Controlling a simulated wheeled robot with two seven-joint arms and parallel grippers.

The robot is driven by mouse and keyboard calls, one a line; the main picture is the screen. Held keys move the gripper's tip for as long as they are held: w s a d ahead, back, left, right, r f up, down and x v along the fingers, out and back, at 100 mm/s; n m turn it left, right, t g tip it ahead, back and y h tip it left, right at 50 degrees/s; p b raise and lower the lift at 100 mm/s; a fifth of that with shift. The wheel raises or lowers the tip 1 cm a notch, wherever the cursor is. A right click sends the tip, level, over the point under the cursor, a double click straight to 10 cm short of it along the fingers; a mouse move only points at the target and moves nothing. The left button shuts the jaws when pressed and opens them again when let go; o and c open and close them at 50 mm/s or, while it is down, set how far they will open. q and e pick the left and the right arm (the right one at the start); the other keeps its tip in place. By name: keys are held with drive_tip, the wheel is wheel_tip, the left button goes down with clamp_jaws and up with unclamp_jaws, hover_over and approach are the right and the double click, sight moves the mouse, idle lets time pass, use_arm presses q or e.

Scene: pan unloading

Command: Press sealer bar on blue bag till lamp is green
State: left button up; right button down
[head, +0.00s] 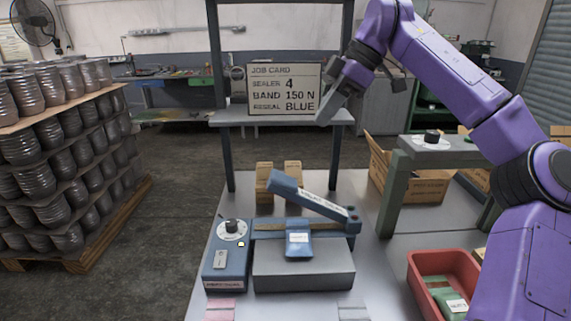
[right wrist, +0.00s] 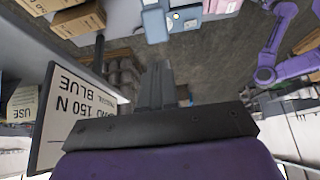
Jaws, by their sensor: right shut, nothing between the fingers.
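The control box (head: 228,262) with a dial (head: 232,230) stands at the left. Its small lamp (head: 241,244) looks white, not green. My right gripper (head: 325,118) is shut and empty, high above the sealer, in front of the job card. It also shows in the right wrist view (right wrist: 157,75). My left gripper is not seen.
The job card (head: 284,88) reads sealer 4, band 150 N, reseal blue. A red crate (head: 415,270) with a green bag stands at the right. A green-grey stand (head: 400,165) with a dial is behind it. Cardboard boxes (head: 292,172) stand behind the sealer.

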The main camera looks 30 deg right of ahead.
sight(282, 177)
drive_tip(key=x, duration=0.7)
drive_tip(key=p+x, duration=0.1)
drive_tip(key=x, duration=0.6)
drive_tip(key=shift+w+a+f+p, duration=0.1)
drive_tip(key=shift+w+f+p, duration=0.05)
drive_tip(key=shift+w+p, duration=0.15)
